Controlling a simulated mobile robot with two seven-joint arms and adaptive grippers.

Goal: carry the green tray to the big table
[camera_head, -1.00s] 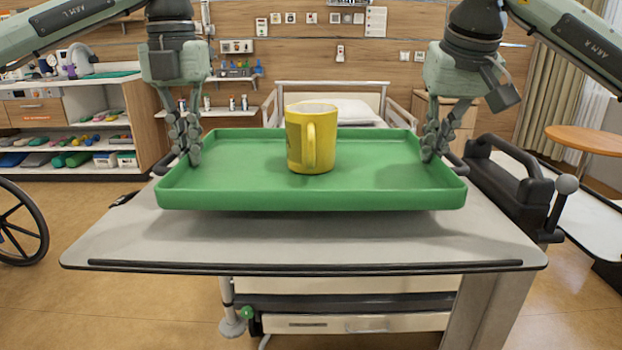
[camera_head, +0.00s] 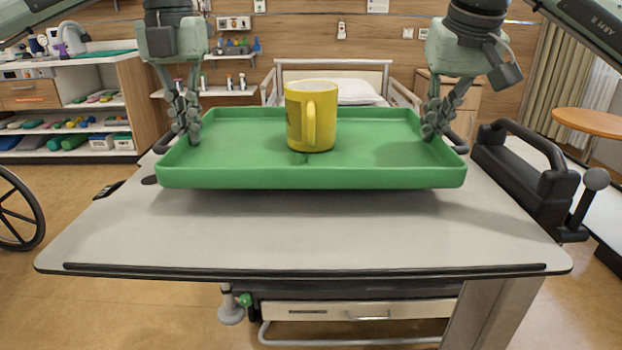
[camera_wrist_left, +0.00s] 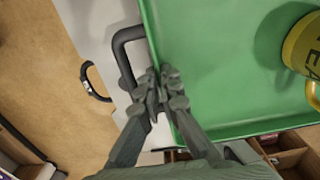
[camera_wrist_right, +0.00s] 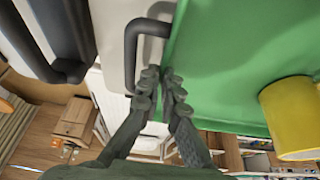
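The green tray (camera_head: 385,178) is level above the grey-white table (camera_head: 300,232), with a shadow beneath it; a small gap shows under its front. A yellow mug (camera_head: 311,115) stands upright on the tray, handle facing me; part of it shows in both wrist views. My left gripper (camera_head: 189,135) is shut at the tray's left side, fingertips together at the rim and dark handle (camera_wrist_left: 124,55). My right gripper (camera_head: 433,130) is shut the same way at the right side, beside its dark handle (camera_wrist_right: 133,55). The exact finger contact is partly hidden.
A bed (camera_head: 335,70) stands behind the table. A shelf unit (camera_head: 110,100) and a wheelchair wheel (camera_head: 15,210) are at the left. A black railed thing (camera_head: 530,175) is close at the right, with a round wooden table (camera_head: 590,122) beyond. The table's front strip is bare.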

